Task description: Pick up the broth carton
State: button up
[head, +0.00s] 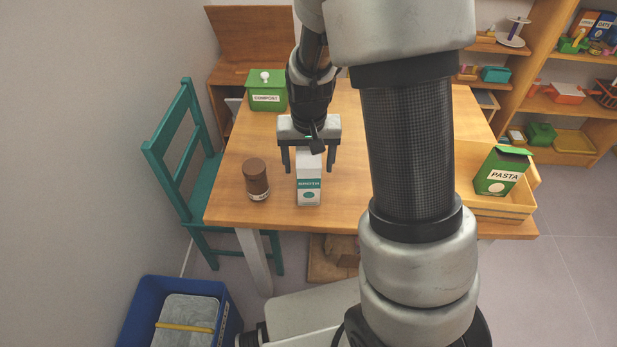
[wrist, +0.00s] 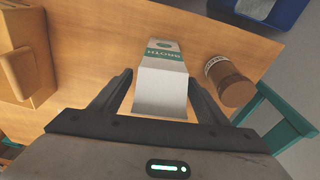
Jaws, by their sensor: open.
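The broth carton (head: 309,186) is white with a teal band and stands upright on the wooden table (head: 240,150), near its front edge. My gripper (head: 309,170) is open above and just behind the carton in the head view, its fingers on either side of the carton's top. In the wrist view the carton (wrist: 163,75) lies between the open fingertips of my gripper (wrist: 162,85), with its top facing the camera. I cannot tell how far down the fingers reach along it.
A brown jar (head: 256,179) stands left of the carton, close by. A green compost box (head: 267,90) is at the table's back left. A wooden tray (head: 500,207) with a green pasta box (head: 502,171) is at the right. A teal chair (head: 190,150) stands at the left.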

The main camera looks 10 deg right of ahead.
jog(key=shift+r, duration=0.1)
jog(key=c, duration=1.6)
